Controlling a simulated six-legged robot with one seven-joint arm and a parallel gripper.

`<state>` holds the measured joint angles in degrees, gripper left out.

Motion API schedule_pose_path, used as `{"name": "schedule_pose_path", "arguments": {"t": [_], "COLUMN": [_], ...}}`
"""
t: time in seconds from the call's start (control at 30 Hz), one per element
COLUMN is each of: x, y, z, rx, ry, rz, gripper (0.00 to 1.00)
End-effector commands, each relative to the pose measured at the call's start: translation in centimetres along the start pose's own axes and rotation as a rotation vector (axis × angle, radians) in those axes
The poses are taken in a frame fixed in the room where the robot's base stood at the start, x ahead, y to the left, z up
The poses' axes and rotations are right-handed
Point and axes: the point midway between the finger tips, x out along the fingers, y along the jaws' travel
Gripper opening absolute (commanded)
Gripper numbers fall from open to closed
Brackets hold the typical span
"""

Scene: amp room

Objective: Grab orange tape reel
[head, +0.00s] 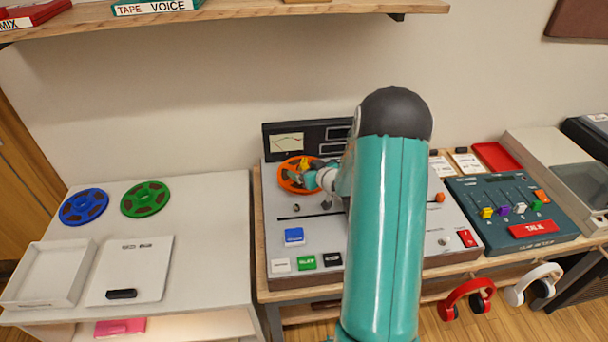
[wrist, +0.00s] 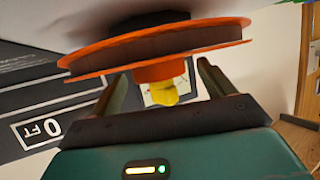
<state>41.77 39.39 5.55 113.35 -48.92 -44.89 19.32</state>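The orange tape reel (head: 285,183) lies on the left part of the grey tape machine (head: 263,232), with a yellow knob (head: 305,163) at its centre. In the wrist view the reel (wrist: 100,55) shows nearly edge-on, its hub and the yellow knob (wrist: 163,94) facing my gripper. My gripper (wrist: 163,80) is open, with one finger on each side of the hub and knob and visible gaps to both. The fingertips reach close to the reel's face; I cannot tell whether they touch it. In the head view my gripper (head: 307,177) partly covers the reel.
A blue reel (head: 84,207) and a green reel (head: 145,199) lie on the white table at left, behind a white tray (head: 45,273). A mixer (head: 480,211) stands at right. A shelf (head: 230,9) runs along the wall above. My arm hides the machine's middle.

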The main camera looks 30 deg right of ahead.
Motion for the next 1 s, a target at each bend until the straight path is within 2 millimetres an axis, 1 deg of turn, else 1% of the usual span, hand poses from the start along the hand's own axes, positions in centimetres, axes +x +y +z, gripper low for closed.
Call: {"name": "schedule_pose_path", "arguments": {"t": [0.03,0.17,0.2,0.3,0.53,0.67,0.77,0.87,1.0], "x": [0.0,0.0,0.0,0.0,-0.1,-0.2,-0.5,-1.0,-1.9], "y": [0.0,0.0,0.0,0.0,0.0,0.0,0.0,0.0,0.0], "z": [0.0,0.0,0.0,-0.1,-0.2,-0.7,-1.4,-2.6,-4.8], "rx": [0.000,0.000,0.000,-0.001,-0.001,-0.001,-0.002,-0.003,-0.004], "ry": [0.000,0.000,0.000,0.002,0.002,0.003,0.004,0.005,0.006], "rz": [0.000,0.000,0.000,0.000,0.000,0.001,0.001,0.000,0.000], "gripper": [0.73,0.48,0.40,0.23,0.23,0.23,0.23,0.23,0.23]}}
